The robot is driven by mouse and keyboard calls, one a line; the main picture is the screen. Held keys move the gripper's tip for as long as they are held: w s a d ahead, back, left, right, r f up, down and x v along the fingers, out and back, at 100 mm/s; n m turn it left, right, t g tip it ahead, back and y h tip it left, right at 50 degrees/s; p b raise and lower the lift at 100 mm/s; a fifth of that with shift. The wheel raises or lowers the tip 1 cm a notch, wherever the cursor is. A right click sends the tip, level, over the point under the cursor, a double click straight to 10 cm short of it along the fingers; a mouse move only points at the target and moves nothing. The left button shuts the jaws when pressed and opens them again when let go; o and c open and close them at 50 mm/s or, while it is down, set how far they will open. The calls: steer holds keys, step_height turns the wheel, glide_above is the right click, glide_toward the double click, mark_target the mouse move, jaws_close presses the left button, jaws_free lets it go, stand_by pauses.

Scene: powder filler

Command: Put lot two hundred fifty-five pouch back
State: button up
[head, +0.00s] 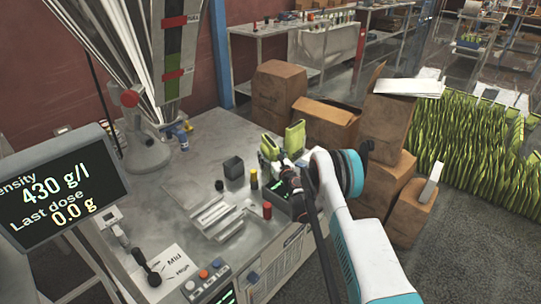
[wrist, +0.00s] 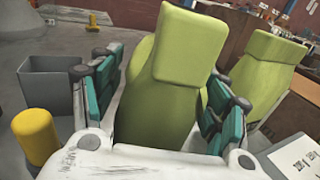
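Two green pouches stand upright side by side at the right edge of the steel bench, a left one (head: 269,147) and a right one (head: 295,137). In the wrist view, a near green pouch (wrist: 172,100) with a folded top fills the middle, and another green pouch (wrist: 266,72) stands to its right. No lot number is readable on them. My gripper (head: 285,172) is low beside the pouches. In the wrist view its teal-padded fingers (wrist: 160,85) stand apart on either side of the near pouch. Firm contact is not visible, and the pouch's bottom is hidden.
A dark grey square cup (head: 233,167), a yellow-topped cylinder (head: 254,179) and a red one (head: 267,210) stand close left of my gripper. A metal tray (head: 215,215) lies nearby. Cardboard boxes (head: 327,122) crowd behind and right. A display (head: 58,185) stands at left.

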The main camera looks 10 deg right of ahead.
mark_target(276, 150)
steer(key=p+v, duration=0.1)
steer(key=v, duration=0.9)
steer(key=shift+s+f, duration=0.15)
steer(key=shift+s, duration=0.2)
steer(key=shift+s+d, duration=0.15)
steer(key=shift+s, duration=0.35)
steer(key=s+a+r+n+g+y, duration=0.1)
steer(key=a+r+n, duration=0.3)
steer(key=r, duration=0.5)
steer(key=s+a+r+n+g+y, duration=0.1)
steer(key=r+n+g, duration=0.1)
steer(key=r+n, duration=0.55)
steer(key=s+a+r+n+g+h, duration=0.1)
steer(key=s+a+r+n+g, duration=0.2)
steer(key=s+r+n, duration=0.7)
steer(key=s+d+r+n+g+h, duration=0.1)
steer(key=s+n, duration=0.5)
steer(key=s, duration=1.2)
steer(key=s+d+r+n+g+h, duration=0.2)
steer(key=s+d+n+g+h, duration=0.1)
steer(key=s, duration=1.6)
steer(key=d+n+h, duration=0.1)
steer(key=n, duration=0.1)
steer(key=shift+r+n, duration=0.35)
